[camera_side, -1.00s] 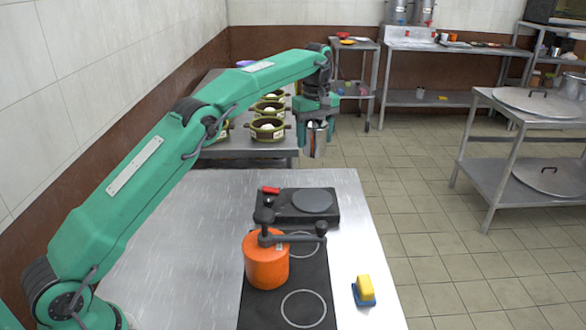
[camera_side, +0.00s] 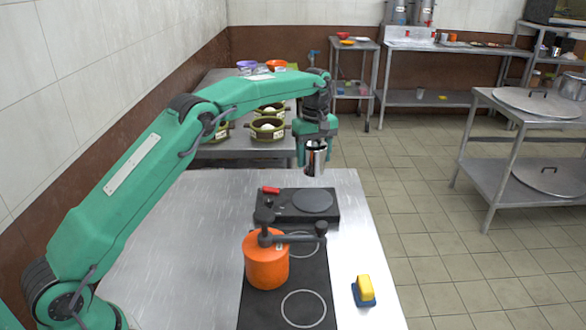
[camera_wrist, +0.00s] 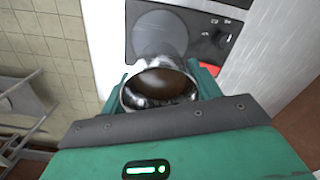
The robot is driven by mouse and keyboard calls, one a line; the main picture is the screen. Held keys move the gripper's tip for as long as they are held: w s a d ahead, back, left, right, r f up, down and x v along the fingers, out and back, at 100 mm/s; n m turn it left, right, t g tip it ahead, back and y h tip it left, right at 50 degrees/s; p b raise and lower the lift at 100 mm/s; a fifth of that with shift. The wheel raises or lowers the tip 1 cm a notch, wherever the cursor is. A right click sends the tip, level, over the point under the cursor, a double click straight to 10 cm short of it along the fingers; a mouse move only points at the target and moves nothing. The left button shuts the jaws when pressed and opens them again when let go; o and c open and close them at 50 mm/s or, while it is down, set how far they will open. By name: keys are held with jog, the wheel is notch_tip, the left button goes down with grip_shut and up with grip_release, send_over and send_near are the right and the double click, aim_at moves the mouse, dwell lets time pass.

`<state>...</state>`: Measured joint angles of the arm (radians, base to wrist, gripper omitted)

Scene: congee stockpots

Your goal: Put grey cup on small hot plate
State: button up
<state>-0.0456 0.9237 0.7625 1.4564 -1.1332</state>
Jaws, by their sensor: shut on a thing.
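The grey cup (camera_side: 315,158) is shiny metal and upright in the side view, held between the fingers of my gripper (camera_side: 318,143). It hangs in the air just above the far end of the small hot plate (camera_side: 289,206), a black unit with one round plate and a red-marked control side. In the wrist view the cup (camera_wrist: 160,86) shows its open rim, with a brownish inside, between the green fingers of my gripper (camera_wrist: 160,92). The round plate of the small hot plate (camera_wrist: 160,33) lies beyond the cup in that view.
An orange pot (camera_side: 266,262) with a dark handle stands on the black two-ring cooktop (camera_side: 303,308) nearer the camera. A yellow-and-blue sponge (camera_side: 364,290) lies to the right. Green-brown bowls (camera_side: 267,129) stand on the table behind. The steel tabletop at left is bare.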

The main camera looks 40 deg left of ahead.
aim_at(313, 170)
jog(key=shift+f, duration=4.05)
jog(key=shift+f, duration=0.45)
jog(key=o, duration=1.2)
jog(key=c, duration=0.3)
jog(key=shift+r, duration=0.65)
jog(key=shift+r, duration=0.75)
jog(key=shift+r, duration=0.65)
jog(key=shift+r, duration=0.35)
